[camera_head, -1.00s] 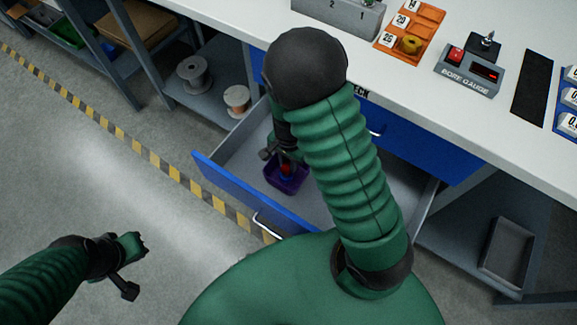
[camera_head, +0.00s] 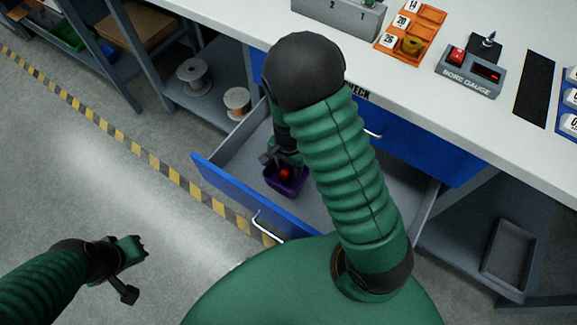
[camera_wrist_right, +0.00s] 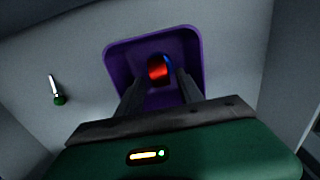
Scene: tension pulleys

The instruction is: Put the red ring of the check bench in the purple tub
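The purple tub (camera_head: 289,190) stands on the floor of the open blue drawer; it also shows in the wrist view (camera_wrist_right: 118,62). The red ring (camera_head: 285,174) is in the tub, and in the wrist view it (camera_wrist_right: 158,69) has a blue thing close against its right side. My right gripper (camera_wrist_right: 160,84) points into the tub, its two fingers apart on either side of the ring, with gaps showing. In the head view my right arm hides part of the drawer. My left gripper (camera_head: 132,270) hangs over the floor at lower left, far from the drawer; its finger gap is unclear.
The blue drawer front (camera_head: 235,200) and its grey walls surround the tub. A small green and white item (camera_wrist_right: 55,90) lies left of the tub. The bench top (camera_head: 480,120) overhangs behind, with a bore gauge (camera_head: 470,70) and an orange tray (camera_head: 418,38).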

